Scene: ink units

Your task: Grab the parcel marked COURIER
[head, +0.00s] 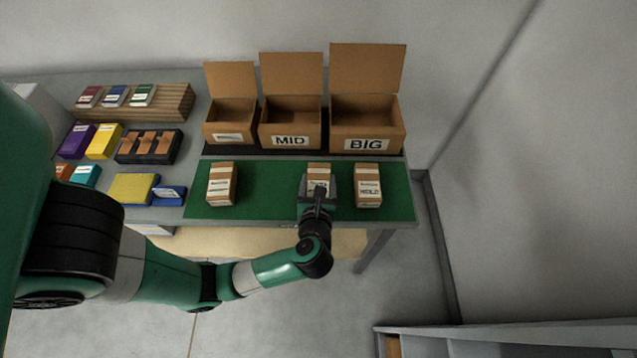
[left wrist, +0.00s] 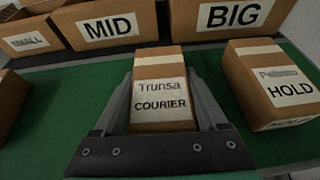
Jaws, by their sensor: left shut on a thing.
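The parcel marked COURIER (left wrist: 160,90) is a small brown box with a white label reading "Trunsa COURIER". It sits on the green mat (head: 270,185) between two other parcels, and its top shows in the head view (head: 318,170). My left gripper (head: 318,190) has its fingers on both sides of this parcel, shut on it; in the left wrist view the gripper (left wrist: 162,115) flanks the label. Whether the parcel touches the mat is hidden. My right gripper is not in view.
A parcel marked HOLD (left wrist: 275,85) stands close on the right. Another parcel (head: 222,184) stands apart on the left. Behind are open cartons: a small one (head: 230,118), MID (head: 290,125) and BIG (head: 367,125). Coloured boxes and a black tray (head: 150,146) lie further left.

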